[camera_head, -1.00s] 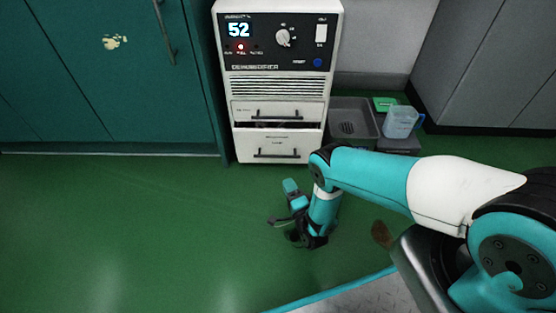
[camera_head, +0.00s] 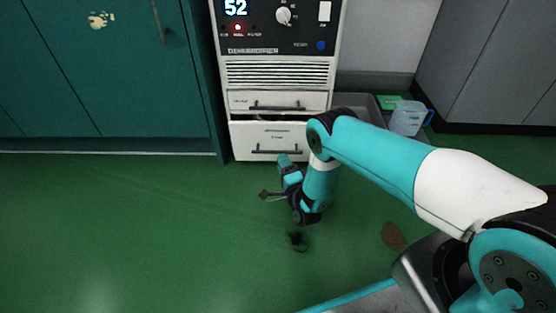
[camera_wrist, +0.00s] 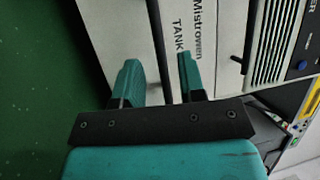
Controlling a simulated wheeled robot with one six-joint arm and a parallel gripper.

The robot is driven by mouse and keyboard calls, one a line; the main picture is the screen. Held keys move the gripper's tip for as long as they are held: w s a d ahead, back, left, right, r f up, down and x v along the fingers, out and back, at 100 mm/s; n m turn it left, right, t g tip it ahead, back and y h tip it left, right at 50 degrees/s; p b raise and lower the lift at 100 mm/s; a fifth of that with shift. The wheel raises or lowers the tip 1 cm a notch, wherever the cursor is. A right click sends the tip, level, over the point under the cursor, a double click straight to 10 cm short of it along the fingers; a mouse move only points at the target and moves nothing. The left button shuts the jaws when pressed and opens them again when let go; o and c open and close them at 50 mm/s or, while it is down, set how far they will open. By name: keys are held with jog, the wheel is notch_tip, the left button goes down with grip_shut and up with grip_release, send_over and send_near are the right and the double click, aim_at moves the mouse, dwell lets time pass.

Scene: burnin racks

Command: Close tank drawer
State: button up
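The white dehumidifier (camera_head: 278,75) stands against the wall with two drawers. The lower one, the tank drawer (camera_head: 243,139), shows a dark gap above its front, so it stands partly out. It carries a dark bar handle (camera_head: 275,152). In the wrist view the drawer front (camera_wrist: 200,15) is turned sideways with "TANK" lettering, and its handle (camera_wrist: 155,25) runs between the fingers. My gripper (camera_head: 287,165) is low in front of the drawer. Its teal fingers (camera_wrist: 158,78) are apart. I cannot tell whether they touch the drawer.
The upper drawer (camera_head: 244,100) has its own handle. A grey tray (camera_head: 358,102), a clear jug (camera_head: 407,118) and a small green item (camera_head: 388,101) are to the right. A teal cabinet (camera_head: 120,80) stands left.

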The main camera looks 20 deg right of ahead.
aim_at(278, 152)
jog(key=b+x, duration=0.2)
jog(key=x, duration=0.3)
grip_shut()
